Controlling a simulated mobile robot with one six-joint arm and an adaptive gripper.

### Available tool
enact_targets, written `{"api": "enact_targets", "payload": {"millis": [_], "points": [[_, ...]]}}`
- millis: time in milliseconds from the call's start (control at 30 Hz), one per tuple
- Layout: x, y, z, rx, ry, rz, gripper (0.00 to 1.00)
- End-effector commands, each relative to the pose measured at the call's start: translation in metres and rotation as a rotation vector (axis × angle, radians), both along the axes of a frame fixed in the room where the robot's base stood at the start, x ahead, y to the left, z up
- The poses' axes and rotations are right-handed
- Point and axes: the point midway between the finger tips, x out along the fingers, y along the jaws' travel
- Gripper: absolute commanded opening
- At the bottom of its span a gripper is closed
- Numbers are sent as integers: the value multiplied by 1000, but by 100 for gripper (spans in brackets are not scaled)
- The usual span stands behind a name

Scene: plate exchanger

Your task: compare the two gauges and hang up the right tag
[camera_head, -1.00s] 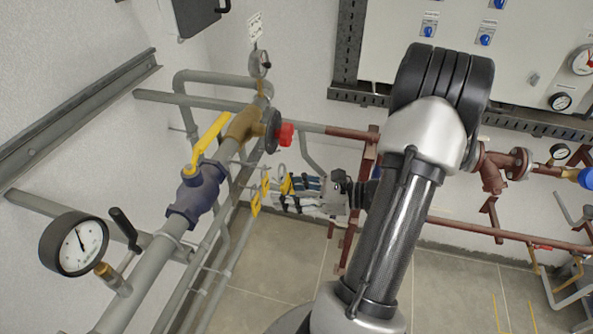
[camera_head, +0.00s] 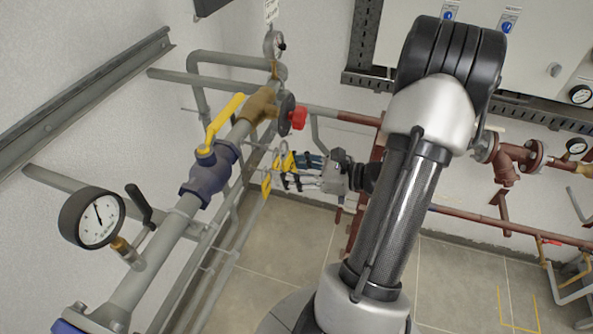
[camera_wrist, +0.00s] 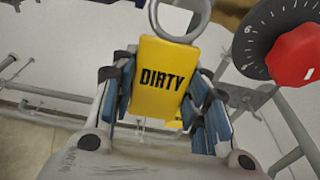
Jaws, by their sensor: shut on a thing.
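My gripper (camera_head: 297,168) is shut on a yellow tag (camera_wrist: 162,78) reading "DIRTY". The tag is upright between the blue finger pads in the wrist view, with a metal ring (camera_wrist: 180,20) at its top. The tag also shows small in the head view (camera_head: 288,161). Another yellow tag (camera_head: 266,185) is by the pipes, left of and below my gripper. The near gauge (camera_head: 93,217) is on the left pipe, its needle pointing up and slightly left. The far gauge (camera_head: 274,44) is at the pipe's far end; its reading is too small to tell.
A red-knobbed valve (camera_head: 298,118) is close above my gripper and also shows in the wrist view (camera_wrist: 293,60). A yellow-handled valve (camera_head: 208,172) is on the left pipe. Rusty pipes (camera_head: 470,220) run to the right. The floor (camera_head: 290,235) below is clear.

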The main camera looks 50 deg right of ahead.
Motion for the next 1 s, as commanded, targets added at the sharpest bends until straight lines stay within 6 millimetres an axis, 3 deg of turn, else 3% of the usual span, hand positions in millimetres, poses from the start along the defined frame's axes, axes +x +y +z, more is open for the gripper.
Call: {"api": "enact_targets", "payload": {"millis": [1000], "points": [[51,21,-12,-1,0,0,20]]}}
